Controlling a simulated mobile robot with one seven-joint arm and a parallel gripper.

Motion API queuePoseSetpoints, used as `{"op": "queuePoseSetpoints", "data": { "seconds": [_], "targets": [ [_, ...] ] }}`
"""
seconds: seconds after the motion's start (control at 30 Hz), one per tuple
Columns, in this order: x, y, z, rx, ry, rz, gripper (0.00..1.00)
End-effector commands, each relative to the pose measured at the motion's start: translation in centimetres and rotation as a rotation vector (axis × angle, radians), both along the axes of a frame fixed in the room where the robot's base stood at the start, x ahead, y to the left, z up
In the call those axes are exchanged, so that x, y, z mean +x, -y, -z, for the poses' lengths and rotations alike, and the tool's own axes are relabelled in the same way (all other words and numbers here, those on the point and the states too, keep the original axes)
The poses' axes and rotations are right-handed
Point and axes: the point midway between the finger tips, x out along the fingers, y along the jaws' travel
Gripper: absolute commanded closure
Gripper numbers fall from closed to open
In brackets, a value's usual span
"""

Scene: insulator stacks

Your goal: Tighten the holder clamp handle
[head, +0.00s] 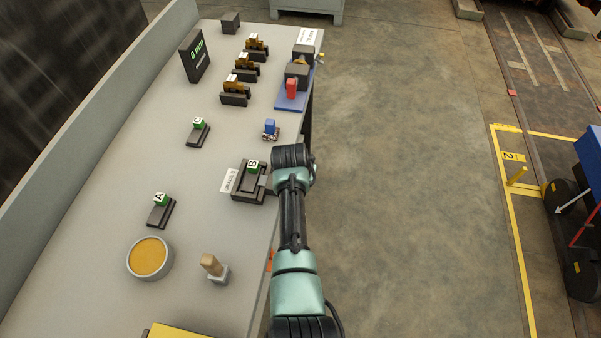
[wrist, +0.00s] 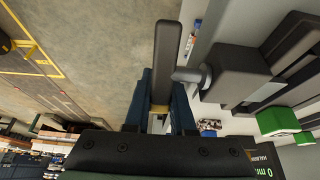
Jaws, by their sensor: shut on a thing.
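The holder (head: 236,193) is a dark block at the right edge of the bench, with a green-topped part marked B (head: 252,168) seated in it. In the wrist view the holder's dark body (wrist: 232,72) is at the right, with a short round shaft reaching left to the clamp handle. The clamp handle (wrist: 169,50) is a long dark bar, upright in the picture. My gripper (wrist: 161,98) has its blue fingers shut on the handle's lower part. In the head view my wrist hides the gripper and the handle.
Dark bases with green tops marked A (head: 160,212) and another (head: 198,133) stand on the bench. A round dish (head: 149,258), a wooden-handled tool (head: 213,267), a small blue-topped item (head: 270,128) and a display reading 0 mm (head: 195,58) stand around.

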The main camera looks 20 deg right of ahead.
Motion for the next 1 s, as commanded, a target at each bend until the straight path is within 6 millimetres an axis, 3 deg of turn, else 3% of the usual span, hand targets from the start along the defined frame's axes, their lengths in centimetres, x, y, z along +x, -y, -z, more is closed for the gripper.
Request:
{"op": "queuePoseSetpoints", "data": {
  "seconds": [0.4,1.0],
  "targets": [
    [-0.4,-0.3,1.9,0.179,-0.266,-0.001,1.0],
    [-1.0,-0.6,1.8,0.264,-0.393,0.001,1.0]
  ]
}}
